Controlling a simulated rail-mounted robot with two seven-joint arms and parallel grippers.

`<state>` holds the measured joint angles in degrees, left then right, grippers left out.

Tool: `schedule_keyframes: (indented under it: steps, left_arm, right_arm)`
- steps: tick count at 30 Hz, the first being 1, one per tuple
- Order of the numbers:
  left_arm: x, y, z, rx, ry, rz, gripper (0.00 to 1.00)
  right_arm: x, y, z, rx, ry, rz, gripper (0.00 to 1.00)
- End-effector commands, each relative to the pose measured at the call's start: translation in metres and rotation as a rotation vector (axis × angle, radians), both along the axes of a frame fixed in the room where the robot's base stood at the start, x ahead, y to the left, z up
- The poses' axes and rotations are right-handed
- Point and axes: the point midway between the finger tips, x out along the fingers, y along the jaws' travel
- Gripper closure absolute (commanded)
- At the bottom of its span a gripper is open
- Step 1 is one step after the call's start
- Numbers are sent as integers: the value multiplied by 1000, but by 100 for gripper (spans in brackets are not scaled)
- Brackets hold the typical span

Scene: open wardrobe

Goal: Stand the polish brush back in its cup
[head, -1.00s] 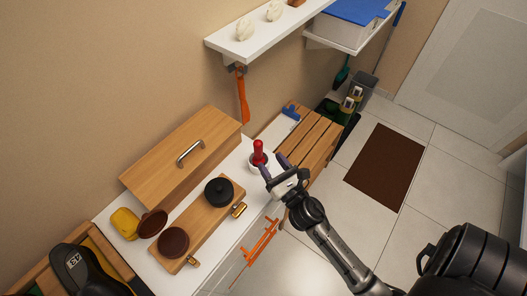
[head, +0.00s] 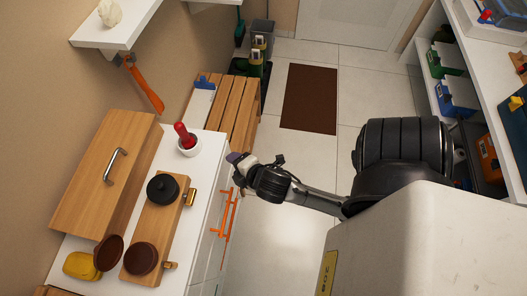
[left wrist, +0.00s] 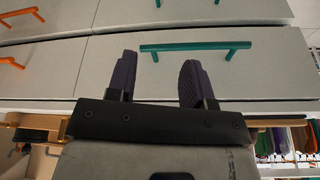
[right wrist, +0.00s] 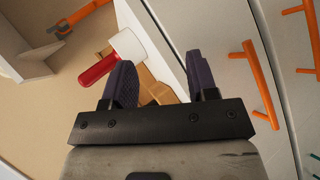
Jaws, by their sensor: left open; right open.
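The polish brush's red handle (head: 182,132) stands up out of the white cup (head: 190,148) on the white cabinet top. Its lower end is inside the cup and hidden. In the right wrist view, the red handle (right wrist: 97,71) juts from the white cup (right wrist: 131,46) beyond one finger. My right gripper (head: 237,163) is open and empty, right of the cup and apart from it; its fingers also show in the right wrist view (right wrist: 163,78). My left gripper (left wrist: 158,76) is open and empty before drawer fronts; the head view does not show it.
A wooden box (head: 97,185) with a metal handle and a wooden board (head: 157,222) with round tins stand on the cabinet. Orange drawer handles (head: 228,215) are below my right gripper. A teal handle (left wrist: 195,47) is near my left fingers. A slatted bench (head: 227,108) stands behind.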

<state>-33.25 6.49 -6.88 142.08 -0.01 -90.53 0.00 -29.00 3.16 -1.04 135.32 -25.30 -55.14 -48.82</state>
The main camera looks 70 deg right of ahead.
Motion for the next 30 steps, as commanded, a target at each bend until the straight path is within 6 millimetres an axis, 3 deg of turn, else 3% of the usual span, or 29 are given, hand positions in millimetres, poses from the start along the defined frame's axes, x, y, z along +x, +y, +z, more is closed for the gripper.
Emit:
schedule_keyframes:
  steps: [3, 10, 17, 30]
  left_arm:
    - [0, 1, 0, 4, 0, -2, 53]
    - [0, 3, 0, 11, 0, -8, 53]
    - [0, 4, 0, 12, 0, -9, 53]
    - [0, 0, 0, 0, 0, 0, 53]
  right_arm:
    - [-31, 24, -21, 359, 110, -175, 47]
    - [-83, 61, -39, 753, 322, -472, 47]
    - [-105, 75, -42, 863, 420, -601, 47]
    - [-107, 76, -42, 869, 425, -611, 47]
